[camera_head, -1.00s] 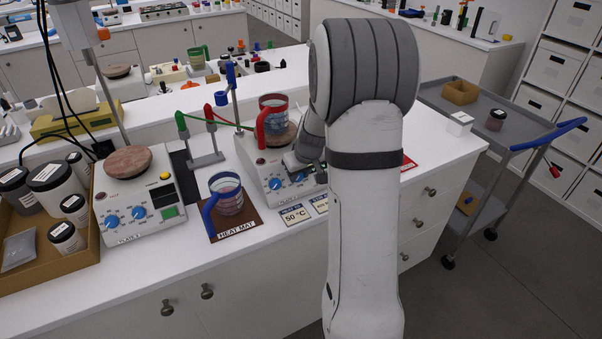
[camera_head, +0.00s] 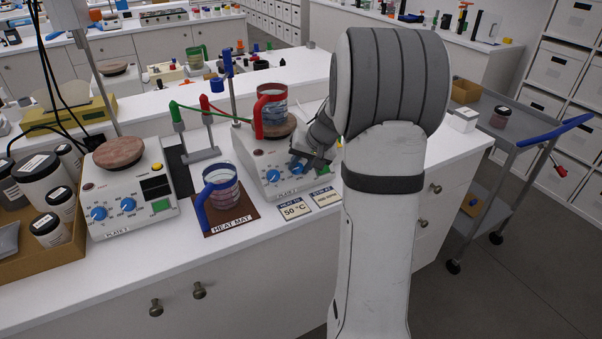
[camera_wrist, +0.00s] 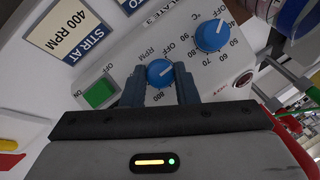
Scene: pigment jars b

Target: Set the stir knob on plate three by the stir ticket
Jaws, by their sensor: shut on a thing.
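Plate three (camera_head: 262,178) is the white hotplate in the middle of the head view, with a red-handled beaker (camera_head: 272,112) on its top. Its blue stir knob (camera_wrist: 159,72), marked RPM, is in the wrist view, its white pointer line slanting up to the right; I cannot read the exact setting. My gripper (camera_wrist: 160,88) is shut on this knob, one finger on each side, and it also shows in the head view (camera_head: 303,164). The stir ticket (camera_wrist: 70,32) reads "STIR AT 400 RPM" and lies on the bench before the plate (camera_head: 325,197).
The blue heat knob (camera_wrist: 212,36) and the green switch (camera_wrist: 99,93) flank the stir knob closely. A "50 °C" heat ticket (camera_head: 294,209) lies beside the stir ticket. A blue-handled beaker (camera_head: 221,188) stands on the heat mat (camera_head: 232,222). Another hotplate (camera_head: 130,205) is at left.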

